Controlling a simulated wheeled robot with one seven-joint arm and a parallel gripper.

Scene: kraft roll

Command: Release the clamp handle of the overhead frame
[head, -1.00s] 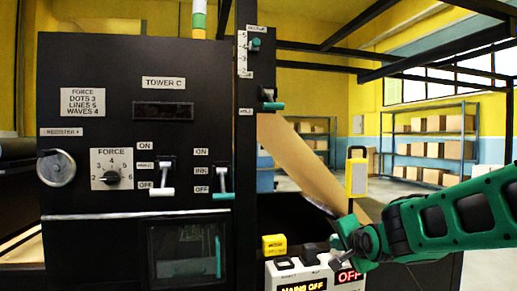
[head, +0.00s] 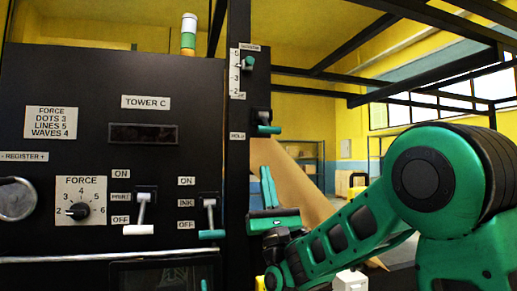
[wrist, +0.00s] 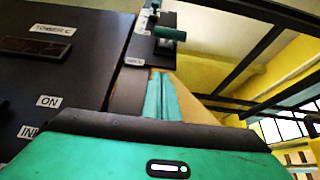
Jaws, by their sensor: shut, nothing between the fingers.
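The clamp handle (head: 268,129) is a short teal grip on a dark mount on the black upright post, beside the HOLD label. It also shows near the top of the wrist view (wrist: 170,33). My gripper (head: 267,176) is just below the handle in the head view, with its teal fingers pointing up. The fingers (wrist: 160,82) are shut together with nothing between them. In the wrist view they point towards the handle, with a gap between them and it.
The black Tower C panel (head: 90,98) stands to the left, with a FORCE knob (head: 78,211) and white and teal levers. A scale with a teal pointer (head: 249,62) sits above the handle. Brown paper (head: 300,190) slopes down behind my gripper. Black overhead beams (head: 360,45) cross the right.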

